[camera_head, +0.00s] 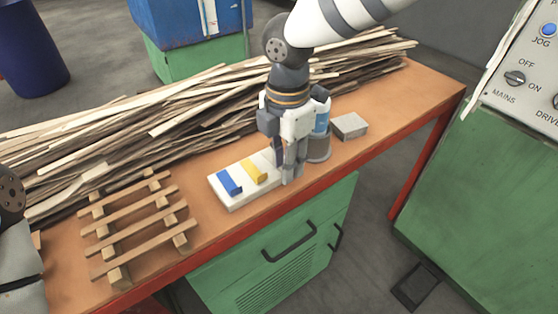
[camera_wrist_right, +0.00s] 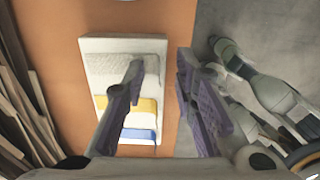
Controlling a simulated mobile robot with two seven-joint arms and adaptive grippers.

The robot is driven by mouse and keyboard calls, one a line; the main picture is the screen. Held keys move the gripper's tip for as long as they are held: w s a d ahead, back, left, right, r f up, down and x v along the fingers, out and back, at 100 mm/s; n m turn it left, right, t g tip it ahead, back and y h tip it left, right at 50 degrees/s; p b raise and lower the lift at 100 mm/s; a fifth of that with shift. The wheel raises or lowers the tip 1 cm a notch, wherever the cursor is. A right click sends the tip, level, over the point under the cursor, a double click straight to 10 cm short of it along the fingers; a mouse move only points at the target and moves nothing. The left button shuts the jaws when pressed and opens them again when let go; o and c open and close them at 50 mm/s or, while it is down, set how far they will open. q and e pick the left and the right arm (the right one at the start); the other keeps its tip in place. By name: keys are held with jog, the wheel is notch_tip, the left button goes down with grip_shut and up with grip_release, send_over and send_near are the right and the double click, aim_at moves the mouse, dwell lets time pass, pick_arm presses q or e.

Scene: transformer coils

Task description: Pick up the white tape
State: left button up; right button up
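A white board (camera_head: 234,206) lies on the table and carries blue tape (camera_head: 229,182), yellow tape (camera_head: 254,171) and white tape. In the right wrist view, the white tape (camera_wrist_right: 105,69) lies across the white board (camera_wrist_right: 128,44), beyond the yellow tape (camera_wrist_right: 142,105) and blue tape (camera_wrist_right: 138,134). My right gripper (camera_head: 285,168) points down at the board's right end and hides most of the white tape. In its wrist view the gripper (camera_wrist_right: 161,68) is open, one finger over the white tape's end, the other past the board's edge. Nothing is held. My left gripper is out of view.
A grey can (camera_head: 318,148) stands close behind my right gripper, with a grey block (camera_head: 349,126) to its right. A pile of wood strips (camera_head: 190,110) runs along the table's back. A slatted wooden rack (camera_head: 137,228) sits at left.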

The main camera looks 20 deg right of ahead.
grip_shut()
jog(key=shift+r, duration=0.15)
